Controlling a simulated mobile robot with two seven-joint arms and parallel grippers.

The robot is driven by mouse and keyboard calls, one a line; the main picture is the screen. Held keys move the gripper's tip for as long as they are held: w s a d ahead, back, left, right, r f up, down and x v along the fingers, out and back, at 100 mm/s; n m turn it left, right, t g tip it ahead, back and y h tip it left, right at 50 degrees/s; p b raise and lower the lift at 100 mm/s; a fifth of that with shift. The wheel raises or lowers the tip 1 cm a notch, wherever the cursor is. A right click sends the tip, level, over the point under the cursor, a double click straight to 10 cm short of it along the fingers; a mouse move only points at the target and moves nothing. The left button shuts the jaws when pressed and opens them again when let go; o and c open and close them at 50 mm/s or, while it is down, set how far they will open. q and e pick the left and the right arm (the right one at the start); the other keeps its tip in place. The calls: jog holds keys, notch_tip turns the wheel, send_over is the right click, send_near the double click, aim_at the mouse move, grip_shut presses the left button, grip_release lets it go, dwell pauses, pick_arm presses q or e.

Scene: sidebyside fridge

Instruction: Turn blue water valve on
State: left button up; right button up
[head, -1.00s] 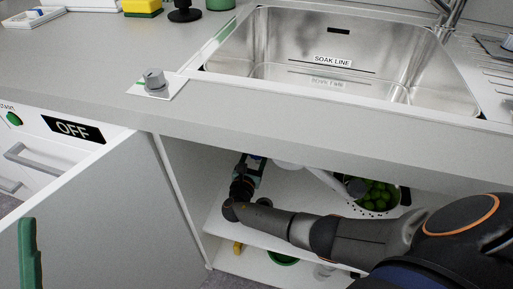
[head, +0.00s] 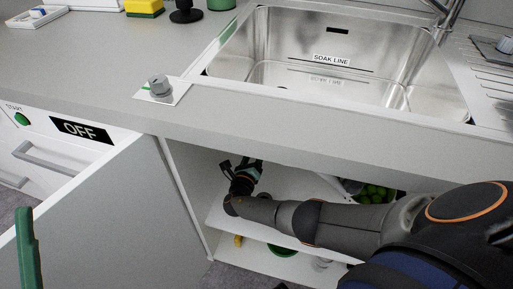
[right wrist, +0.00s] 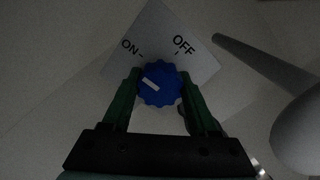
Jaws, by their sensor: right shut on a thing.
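The blue water valve (right wrist: 160,84) is a ridged round knob with a white pointer bar, in front of a grey plate (right wrist: 150,40) marked ON and OFF. The bar slants up and left, towards the ON side. My right gripper (right wrist: 158,88) has its green fingers closed on both sides of the knob. In the head view my right gripper (head: 246,169) is inside the open cabinet under the sink, and the knob is hidden there.
The open cabinet door (head: 120,215) stands left of my right arm. The counter edge and sink (head: 320,60) are above it. The cabinet shelf (head: 225,222) lies below, and a green-filled colander (head: 372,192) is partly hidden behind my arm. A pale rounded pipe (right wrist: 300,130) is right of the knob.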

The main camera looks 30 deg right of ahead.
dwell(0.5)
jog(key=o, duration=1.4)
